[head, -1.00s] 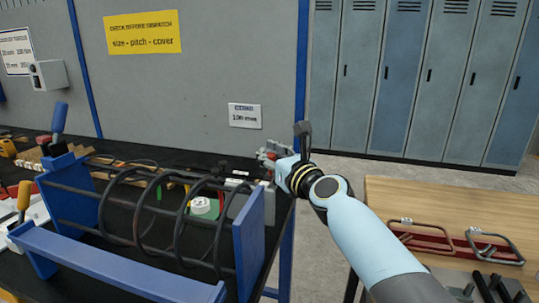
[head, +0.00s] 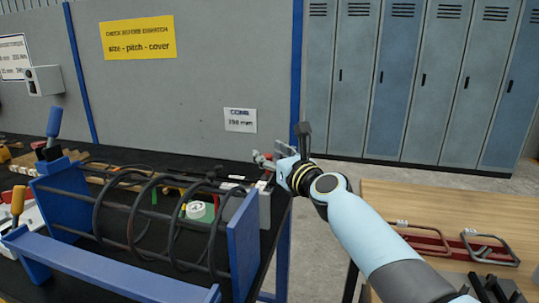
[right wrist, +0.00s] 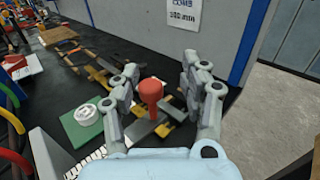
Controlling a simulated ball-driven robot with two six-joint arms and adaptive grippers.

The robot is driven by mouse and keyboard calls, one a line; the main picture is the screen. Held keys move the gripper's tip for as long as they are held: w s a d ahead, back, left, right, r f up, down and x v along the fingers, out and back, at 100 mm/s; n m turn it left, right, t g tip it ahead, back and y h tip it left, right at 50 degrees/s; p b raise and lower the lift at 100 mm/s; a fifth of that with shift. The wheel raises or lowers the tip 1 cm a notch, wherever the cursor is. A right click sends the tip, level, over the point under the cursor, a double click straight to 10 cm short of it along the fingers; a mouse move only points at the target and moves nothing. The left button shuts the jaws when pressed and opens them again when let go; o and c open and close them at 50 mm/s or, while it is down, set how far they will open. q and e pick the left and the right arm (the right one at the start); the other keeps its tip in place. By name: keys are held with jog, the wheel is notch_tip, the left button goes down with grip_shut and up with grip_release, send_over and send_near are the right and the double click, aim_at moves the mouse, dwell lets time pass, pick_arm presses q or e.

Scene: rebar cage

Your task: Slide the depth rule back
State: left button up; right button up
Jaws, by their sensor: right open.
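A red knob (right wrist: 150,92) stands upright on a flat grey bar in the right wrist view; I take this to be the depth rule's handle, but cannot be sure. My right gripper is open, with its two fingers (right wrist: 160,76) on either side of the knob and a gap to each. In the head view the right gripper (head: 268,157) is at the bench's far right corner, beyond the cage jig's end plate. It hides much of what lies there. A white strip with dark marks (right wrist: 92,160) shows low in the wrist view. My left gripper is not in view.
The blue jig (head: 245,245) holds a dark rebar cage (head: 135,215) with several hoops. A white roll on a green plate (right wrist: 88,116) lies beside the gripper. A grey panel with a comb sign (right wrist: 183,14) stands behind. A wooden table (head: 400,205) is at right.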

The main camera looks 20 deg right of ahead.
jog(key=shift+a, duration=0.15)
jog(key=shift+s, duration=0.2)
jog(key=s+d, duration=0.2)
jog(key=s, duration=0.9)
jog(key=shift+s+d, duration=0.15)
jog(key=shift+s, duration=0.05)
jog(key=shift+c, duration=0.4)
